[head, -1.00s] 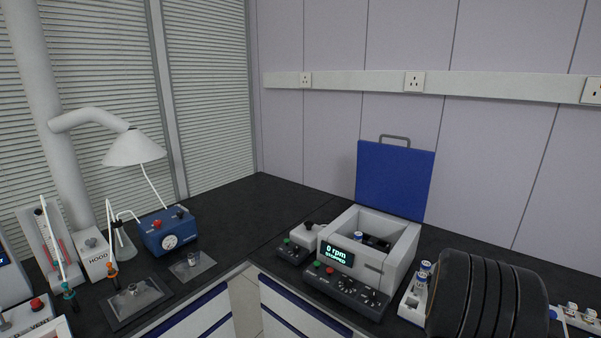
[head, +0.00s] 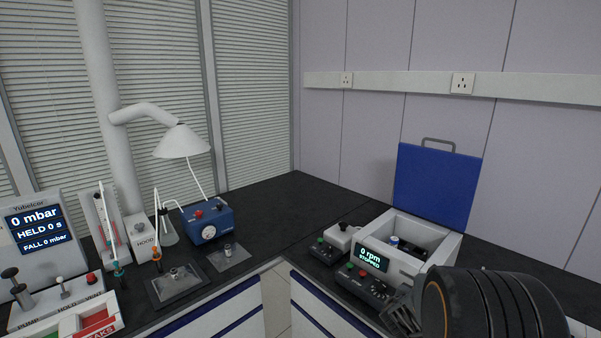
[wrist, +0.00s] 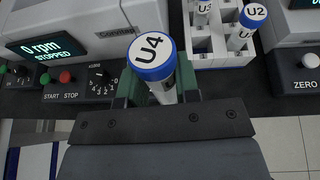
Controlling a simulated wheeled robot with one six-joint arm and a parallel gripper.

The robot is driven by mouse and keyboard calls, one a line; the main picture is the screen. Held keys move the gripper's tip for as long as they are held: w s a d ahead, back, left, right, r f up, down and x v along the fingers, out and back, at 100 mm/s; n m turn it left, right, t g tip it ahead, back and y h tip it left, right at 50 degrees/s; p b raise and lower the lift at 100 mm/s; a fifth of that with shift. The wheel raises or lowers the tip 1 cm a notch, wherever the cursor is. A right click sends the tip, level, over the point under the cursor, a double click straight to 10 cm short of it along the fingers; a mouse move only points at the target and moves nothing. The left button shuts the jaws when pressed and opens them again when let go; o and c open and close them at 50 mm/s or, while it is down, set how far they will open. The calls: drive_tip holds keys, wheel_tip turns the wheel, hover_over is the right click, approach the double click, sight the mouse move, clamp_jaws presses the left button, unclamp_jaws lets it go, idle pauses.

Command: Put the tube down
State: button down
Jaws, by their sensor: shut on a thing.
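My gripper (wrist: 158,95) is shut on a white tube with a blue cap marked U4 (wrist: 152,55), seen in the wrist view. The tube stands roughly upright between the jaws, above the front edge of the bench. Behind it to the right is a white rack (wrist: 208,42) holding tubes, one marked U2 (wrist: 243,27) and another beside it (wrist: 203,10). In the head view my gripper (head: 400,318) shows at the lower right, mostly behind my arm, and the tube in it is hidden.
The centrifuge (head: 440,262), lid raised (head: 437,188), reads 0 rpm, stopped; a blue-capped tube (head: 394,241) shows inside. Left are a blue gauge box (head: 208,222), a lamp-like hood (head: 181,142) and a 0 mbar panel (head: 38,225). The black bench (head: 290,215) is clear toward the back corner.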

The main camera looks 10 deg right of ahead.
drive_tip(key=w+a+n+t+y, duration=0.2)
drive_tip(key=a+n+y, duration=0.1)
drive_tip(key=a, duration=0.8)
drive_tip(key=w+a+n+t+y, duration=0.2)
drive_tip(key=a+n+y, duration=0.1)
drive_tip(key=a, duration=0.9)
drive_tip(key=shift+a+f+n, duration=0.15)
drive_tip(key=shift+f+n, duration=0.15)
drive_tip(key=shift+n, duration=0.1)
